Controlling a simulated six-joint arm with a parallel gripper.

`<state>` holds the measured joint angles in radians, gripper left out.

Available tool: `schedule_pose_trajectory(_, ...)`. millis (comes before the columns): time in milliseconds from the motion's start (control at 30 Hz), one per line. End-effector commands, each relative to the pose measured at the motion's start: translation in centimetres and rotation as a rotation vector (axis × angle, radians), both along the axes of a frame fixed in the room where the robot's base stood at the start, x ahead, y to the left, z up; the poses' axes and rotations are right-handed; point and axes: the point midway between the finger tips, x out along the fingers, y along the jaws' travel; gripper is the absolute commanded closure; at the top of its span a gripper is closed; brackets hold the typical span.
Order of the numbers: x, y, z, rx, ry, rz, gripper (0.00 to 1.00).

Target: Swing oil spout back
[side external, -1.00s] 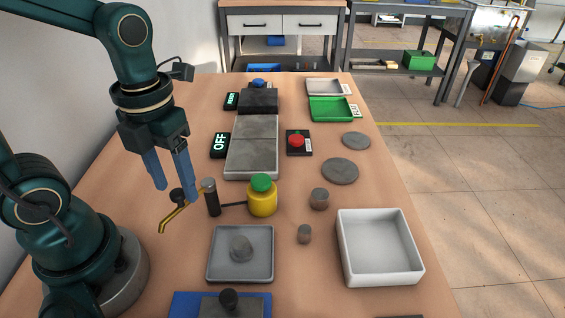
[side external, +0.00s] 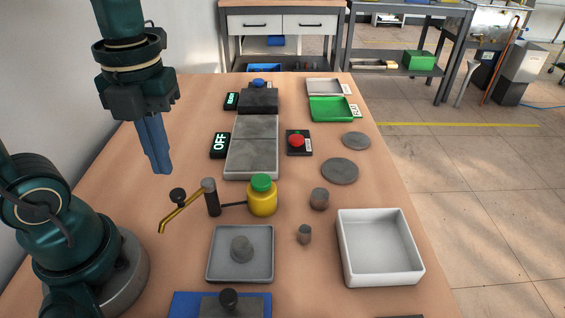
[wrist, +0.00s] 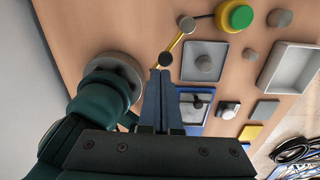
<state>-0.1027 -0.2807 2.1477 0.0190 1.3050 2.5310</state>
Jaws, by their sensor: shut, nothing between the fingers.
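The oil spout (side external: 183,212) is a thin brass tube with a dark round knob (side external: 178,195) on it. It runs from a dark upright post (side external: 211,198) toward the lower left, with its tip bent down, clear of the grey square tray. A yellow oil bottle with a green cap (side external: 262,196) stands right of the post, joined by a dark tube. My gripper (side external: 161,172) is shut and empty, above and behind the spout, not touching it. In the wrist view the spout (wrist: 175,46) and knob (wrist: 166,59) show just beyond my fingertips (wrist: 160,72).
The grey tray (side external: 215,275) holds a grey round part (side external: 241,249) in front of the post. An empty white bin (side external: 415,272) stands to the right. A red button box (side external: 297,142) and a grey slab heater (side external: 252,140) sit farther back.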

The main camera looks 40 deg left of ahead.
Motion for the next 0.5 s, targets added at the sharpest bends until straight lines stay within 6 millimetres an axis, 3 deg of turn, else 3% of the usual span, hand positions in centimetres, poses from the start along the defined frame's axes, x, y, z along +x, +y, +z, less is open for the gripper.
schedule_pose_trajectory(267, 0.8, -0.8, 2.5, 0.111, 0.016, 0.56, 1.0)
schedule_pose_trajectory(500, 1.6, -3.9, 4.6, 0.236, -0.052, 0.931, 1.0)
